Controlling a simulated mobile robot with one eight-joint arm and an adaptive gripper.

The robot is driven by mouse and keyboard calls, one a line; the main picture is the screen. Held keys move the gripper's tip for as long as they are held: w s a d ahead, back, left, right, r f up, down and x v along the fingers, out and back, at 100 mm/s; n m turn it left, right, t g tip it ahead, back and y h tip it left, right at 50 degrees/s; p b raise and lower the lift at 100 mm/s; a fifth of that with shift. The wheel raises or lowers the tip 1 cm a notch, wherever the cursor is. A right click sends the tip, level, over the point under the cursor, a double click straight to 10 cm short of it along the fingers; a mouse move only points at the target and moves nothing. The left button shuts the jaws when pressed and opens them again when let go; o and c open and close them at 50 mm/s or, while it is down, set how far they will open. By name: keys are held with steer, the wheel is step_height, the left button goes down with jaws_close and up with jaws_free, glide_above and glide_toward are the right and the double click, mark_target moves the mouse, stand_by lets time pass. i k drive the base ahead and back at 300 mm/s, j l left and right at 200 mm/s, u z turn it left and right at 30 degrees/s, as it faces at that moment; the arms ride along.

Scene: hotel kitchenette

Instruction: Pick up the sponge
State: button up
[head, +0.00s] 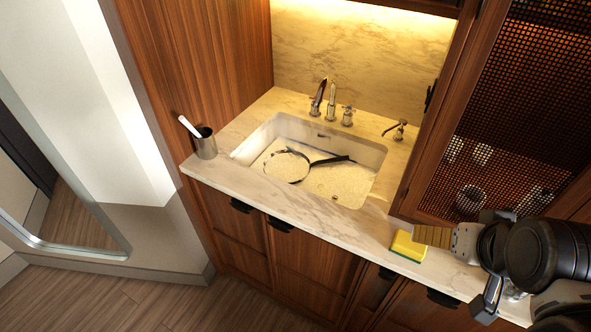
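The sponge (408,246) is yellow with a green layer along its lower edge. It lies on the marble counter (350,235), close to the front edge, right of the sink. My gripper (468,243) is just right of the sponge, partly hidden by my dark arm.
The white sink (245,152) holds a dark-handled pan or strainer (287,167). Taps (331,102) stand behind it. A metal cup (206,145) with a white-handled tool stands at the left counter end.

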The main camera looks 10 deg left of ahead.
mark_target(401, 245)
steer(key=l+u, duration=0.6)
steer(key=u, duration=0.2)
steer(key=l+u, duration=0.3)
steer(key=u, duration=0.15)
